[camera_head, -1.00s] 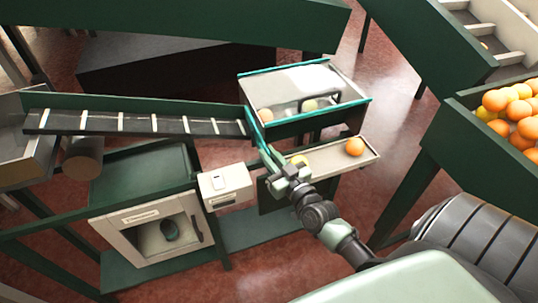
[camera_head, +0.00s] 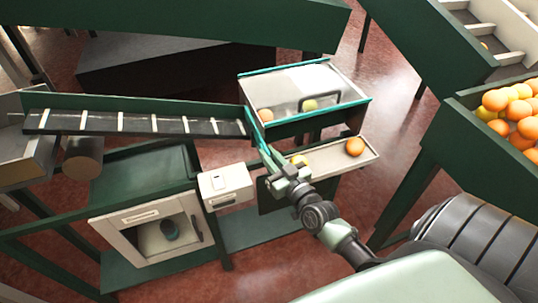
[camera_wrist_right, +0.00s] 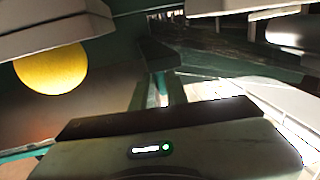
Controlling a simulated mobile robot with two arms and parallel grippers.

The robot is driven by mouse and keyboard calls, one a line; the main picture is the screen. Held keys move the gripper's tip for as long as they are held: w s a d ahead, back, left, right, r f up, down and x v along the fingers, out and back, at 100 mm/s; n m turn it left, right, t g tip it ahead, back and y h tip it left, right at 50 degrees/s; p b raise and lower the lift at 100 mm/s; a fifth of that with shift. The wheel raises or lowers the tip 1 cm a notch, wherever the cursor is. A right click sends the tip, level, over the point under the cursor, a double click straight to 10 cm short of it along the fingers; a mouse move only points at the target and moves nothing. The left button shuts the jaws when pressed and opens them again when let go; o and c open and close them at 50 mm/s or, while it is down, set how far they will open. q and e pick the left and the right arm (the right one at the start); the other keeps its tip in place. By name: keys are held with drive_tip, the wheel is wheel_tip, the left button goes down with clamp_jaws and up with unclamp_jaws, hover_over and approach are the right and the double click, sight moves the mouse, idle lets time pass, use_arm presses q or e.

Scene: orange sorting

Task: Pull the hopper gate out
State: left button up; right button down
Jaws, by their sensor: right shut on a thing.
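The hopper (camera_head: 352,111) is a box with teal edges, a clear lid and a dark handle, with a few oranges inside. A narrow teal-edged strip, seemingly the hopper gate (camera_head: 257,132), runs down its left side, in line with my right gripper. My right gripper (camera_head: 272,160) is shut at the near, lower end of this strip. My gripper hides the exact contact. In the right wrist view, a yellow-orange fruit (camera_wrist_right: 50,68) shows at the left, and the gate is hard to make out. My left gripper is not in view.
A tray (camera_head: 328,168) below the hopper holds two fruits beside my gripper. A slatted conveyor (camera_head: 135,122) ends at the hopper's left. A white box (camera_head: 226,186) and a white-fronted cabinet (camera_head: 114,225) stand at the left. A green bin (camera_head: 480,143) of oranges is at the right.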

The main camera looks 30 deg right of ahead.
drive_tip(key=s+a+p, duration=0.2)
drive_tip(key=s, duration=0.6)
drive_tip(key=shift+s+a, duration=0.25)
drive_tip(key=shift+s, duration=0.15)
drive_tip(key=shift+f, duration=0.1)
drive_tip(key=c, duration=1.5)
unclamp_jaws()
drive_tip(key=shift+c, duration=0.2)
drive_tip(key=shift+w+a, duration=0.1)
drive_tip(key=shift+a, duration=0.05)
drive_tip(key=s+b, duration=0.1)
drive_tip(key=s, duration=0.6)
drive_tip(key=shift+s, duration=0.4)
